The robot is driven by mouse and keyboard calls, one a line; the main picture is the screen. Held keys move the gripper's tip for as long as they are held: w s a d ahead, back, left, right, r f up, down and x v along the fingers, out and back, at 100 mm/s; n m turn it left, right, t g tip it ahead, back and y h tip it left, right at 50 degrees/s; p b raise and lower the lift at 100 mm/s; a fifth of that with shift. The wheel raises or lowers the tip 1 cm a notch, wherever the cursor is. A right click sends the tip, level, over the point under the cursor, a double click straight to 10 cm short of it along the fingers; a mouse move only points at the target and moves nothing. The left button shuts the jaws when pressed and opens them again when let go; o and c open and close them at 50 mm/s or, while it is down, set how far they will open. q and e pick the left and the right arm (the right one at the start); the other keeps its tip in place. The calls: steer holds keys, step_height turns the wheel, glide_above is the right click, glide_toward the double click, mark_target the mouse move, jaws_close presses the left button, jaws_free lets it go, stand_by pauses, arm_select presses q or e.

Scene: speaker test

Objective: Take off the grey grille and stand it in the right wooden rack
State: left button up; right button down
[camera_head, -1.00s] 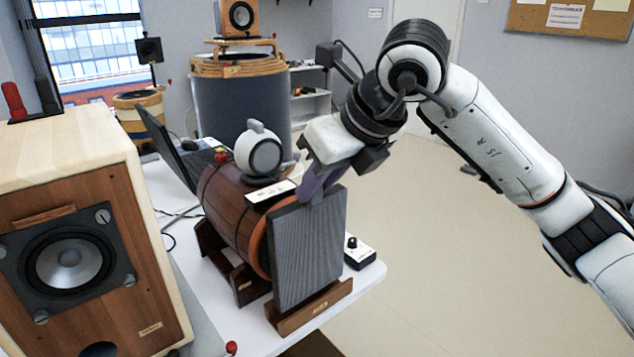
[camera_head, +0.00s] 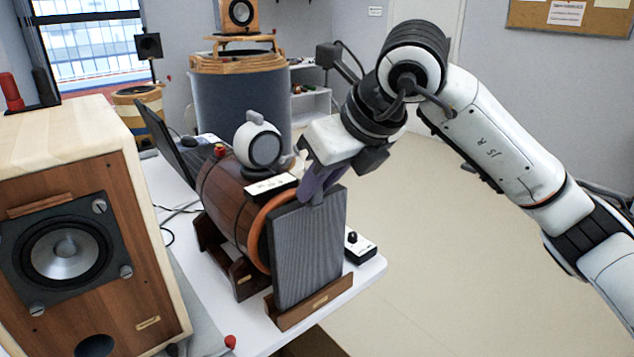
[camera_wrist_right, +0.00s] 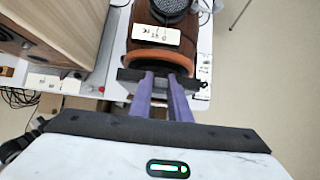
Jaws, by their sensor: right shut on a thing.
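The grey grille (camera_head: 308,252) is an upright flat ribbed panel in front of the wooden barrel speaker (camera_head: 232,205). Its lower edge is at a low wooden rack (camera_head: 318,304) on the white table; whether it is fully seated in the slot cannot be told. My right gripper (camera_head: 318,188) is shut on the grille's top edge from above. In the right wrist view its two purple fingers (camera_wrist_right: 163,82) meet the dark top edge of the grille (camera_wrist_right: 126,77). The barrel's orange rim (camera_wrist_right: 160,60) shows just behind. My left gripper is not in view.
A large wooden speaker (camera_head: 75,260) stands at the left. A white ball-shaped device (camera_head: 258,146) and a labelled plate (camera_head: 270,186) are on the barrel. A small black-and-white box (camera_head: 360,247) sits right of the grille near the table edge. Open floor lies to the right.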

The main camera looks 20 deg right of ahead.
steer(key=shift+f, duration=0.35)
steer(key=shift+b, duration=0.35)
stand_by(0.5)
steer(key=shift+f, duration=0.15)
stand_by(0.5)
steer(key=shift+f+b, duration=0.35)
steer(key=shift+b, duration=0.1)
steer(key=shift+f+b, duration=0.3)
steer(key=shift+f, duration=0.05)
steer(key=c, duration=1.6)
jaws_free()
steer(key=shift+o, duration=0.2)
